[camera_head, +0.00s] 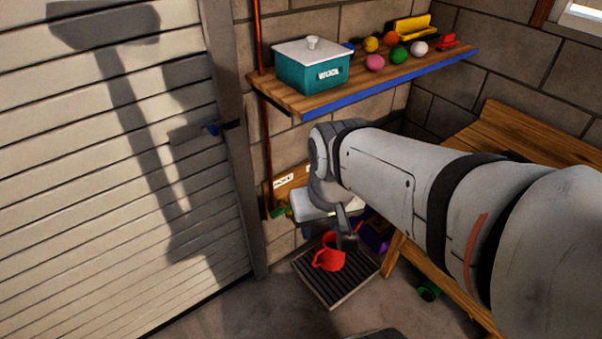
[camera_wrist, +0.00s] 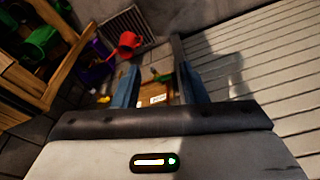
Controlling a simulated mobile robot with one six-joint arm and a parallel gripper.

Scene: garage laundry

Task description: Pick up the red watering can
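The red watering can (camera_head: 328,257) sits on a dark slatted floor grate (camera_head: 312,279) in the head view, below and partly overlapped by my gripper (camera_head: 346,240). In the wrist view the red watering can (camera_wrist: 128,44) lies beyond my left fingertip, at the edge of the grate (camera_wrist: 140,20). My gripper's two blue-grey fingers (camera_wrist: 156,62) stand wide apart with nothing held between them. The gap between the fingers and the can is hard to judge.
A wooden bench (camera_head: 520,135) stands right of the grate, with a purple bin (camera_head: 376,236) beside it. A cardboard box (camera_wrist: 154,96) shows between my fingers. Above is a shelf (camera_head: 380,83) with a teal box (camera_head: 310,72) and several balls. A slatted door (camera_head: 100,200) closes the left.

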